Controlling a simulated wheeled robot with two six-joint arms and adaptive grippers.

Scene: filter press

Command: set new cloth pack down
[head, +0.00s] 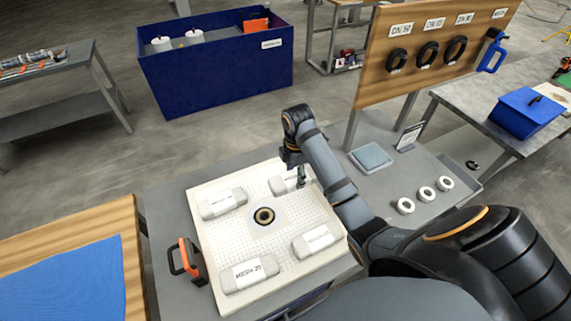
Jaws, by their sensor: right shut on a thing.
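A square white filter plate (206,273) with a dotted face and a dark ring-shaped hole (264,216) at its centre lies on the grey table. Wrapped white-grey cloth packs rest near its corners: one at the far left (222,203), one at the near left (249,274), labelled MESH 25, and one at the near right (316,241). My right gripper (299,180) points down at the far right corner, shut on another cloth pack (281,185). The gripper partly hides this pack, and I cannot tell whether it touches the plate. My left gripper is out of view.
An orange-handled tool (186,259) stands left of the plate. A folded blue-grey cloth (371,158), a small sign (409,137) and white rings (406,206) lie to the right. A board (430,50) with black rings rises behind. A blue bin (216,68) stands beyond.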

